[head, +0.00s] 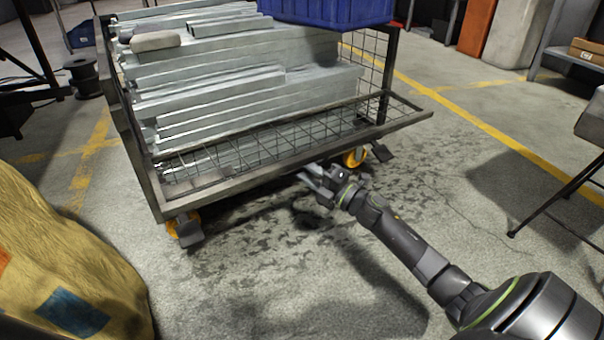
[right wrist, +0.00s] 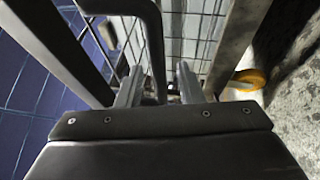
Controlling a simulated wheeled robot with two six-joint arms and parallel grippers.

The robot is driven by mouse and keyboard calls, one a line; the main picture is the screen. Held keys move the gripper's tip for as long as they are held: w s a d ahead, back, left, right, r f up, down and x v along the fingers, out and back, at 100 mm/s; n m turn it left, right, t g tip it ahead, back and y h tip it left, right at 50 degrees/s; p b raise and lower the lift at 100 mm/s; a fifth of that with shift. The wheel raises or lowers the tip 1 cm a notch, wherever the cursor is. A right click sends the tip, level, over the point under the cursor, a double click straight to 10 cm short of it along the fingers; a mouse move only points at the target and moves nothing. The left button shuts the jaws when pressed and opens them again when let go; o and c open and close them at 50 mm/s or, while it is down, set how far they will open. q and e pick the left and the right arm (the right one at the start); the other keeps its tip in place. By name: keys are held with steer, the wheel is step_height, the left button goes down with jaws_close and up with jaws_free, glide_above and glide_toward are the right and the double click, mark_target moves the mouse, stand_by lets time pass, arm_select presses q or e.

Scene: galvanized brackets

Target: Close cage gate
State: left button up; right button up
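The cage gate (head: 262,150) is a dark-framed wire mesh panel on the near side of a wheeled cage cart (head: 122,118). It leans outward, low and away from the load. My right gripper (head: 308,182) is at the gate's outer rail, near its middle. In the right wrist view, the two fingers of my right gripper (right wrist: 158,88) are apart, with a dark bent bar (right wrist: 153,50) between them. I cannot tell whether either finger touches the bar. My left gripper is out of view.
Galvanized brackets (head: 235,55) lie stacked in the cart, with a blue crate (head: 335,12) at the back. Yellow casters (head: 355,157) are under the cart. A yellowish bulky object (head: 70,265) stands at the near left. The floor right of the cart is largely clear.

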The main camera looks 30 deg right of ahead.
steer(key=shift+w+a+r, duration=0.1)
steer(key=shift+w+a, duration=0.15)
steer(key=shift+w, duration=0.3)
steer(key=shift+c, duration=0.4)
jaws_close()
